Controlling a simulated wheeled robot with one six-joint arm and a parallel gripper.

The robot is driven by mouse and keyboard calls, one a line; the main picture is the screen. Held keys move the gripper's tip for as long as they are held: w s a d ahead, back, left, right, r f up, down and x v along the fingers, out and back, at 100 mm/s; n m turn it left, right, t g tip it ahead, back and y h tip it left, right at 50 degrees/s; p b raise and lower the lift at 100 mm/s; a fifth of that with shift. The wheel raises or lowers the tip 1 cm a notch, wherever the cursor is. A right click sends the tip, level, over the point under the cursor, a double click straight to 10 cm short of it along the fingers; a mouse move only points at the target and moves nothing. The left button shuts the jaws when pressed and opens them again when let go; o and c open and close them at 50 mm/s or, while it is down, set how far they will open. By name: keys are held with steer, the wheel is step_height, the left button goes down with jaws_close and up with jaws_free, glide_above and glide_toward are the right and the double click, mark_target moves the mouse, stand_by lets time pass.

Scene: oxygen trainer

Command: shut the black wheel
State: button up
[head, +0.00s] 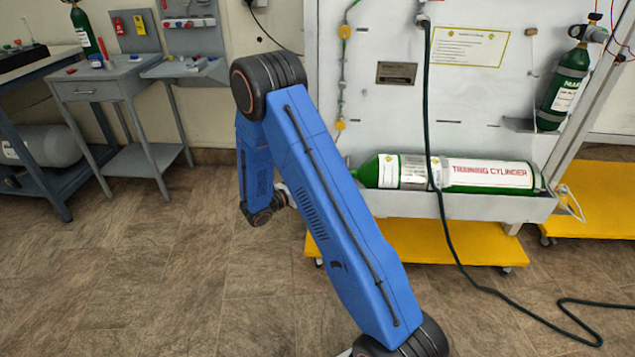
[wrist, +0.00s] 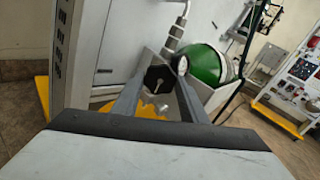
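In the head view, the green cylinder (head: 490,174) with a white label lies in a grey trough. My blue arm hides the wheel there, and my fingers cannot be made out.
The trough (head: 460,207) is on a white panel stand with a yellow base (head: 430,242). A dark hose (head: 427,110) hangs before the panel and runs onto the floor. A small upright cylinder (head: 564,88) stands at right. A grey side table (head: 115,80) is at left, with open floor before it.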

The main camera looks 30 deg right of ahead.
steer(key=shift+m, duration=0.3)
steer(key=shift+a+r+m, duration=0.1)
steer(key=shift+r+m, duration=0.05)
steer(key=shift+m, duration=17.45)
steer(key=o, duration=1)
